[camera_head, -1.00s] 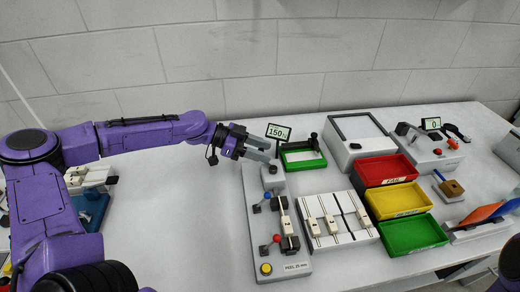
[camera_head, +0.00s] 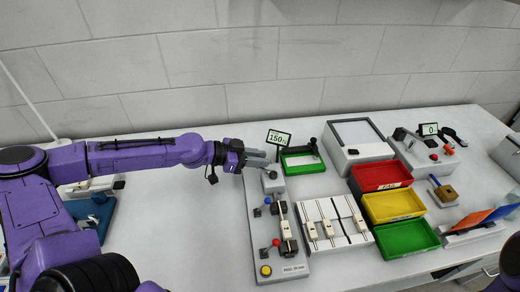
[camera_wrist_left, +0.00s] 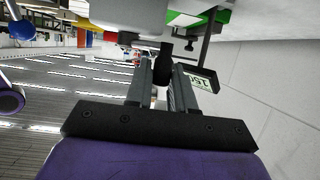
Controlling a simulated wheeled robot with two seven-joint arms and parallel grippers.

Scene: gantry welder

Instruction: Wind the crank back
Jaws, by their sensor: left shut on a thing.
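The grey peel fixture (camera_head: 262,228) stands mid-table, with a grey block (camera_head: 272,184) at its far end. My left gripper (camera_head: 264,163) reaches in from the left over that block. In the left wrist view, its two grey fingers (camera_wrist_left: 163,82) are closed around a dark crank knob (camera_wrist_left: 165,60) below a pale housing. The rest of the crank is mostly hidden by the gripper. A small display (camera_head: 278,138) behind the fixture reads about 150. My right gripper is out of view.
A green-framed tray (camera_head: 302,162) sits close to the right of the gripper. A slotted white board (camera_head: 325,208), red bin (camera_head: 380,177), yellow bin (camera_head: 393,206) and green bin (camera_head: 407,238) lie further right.

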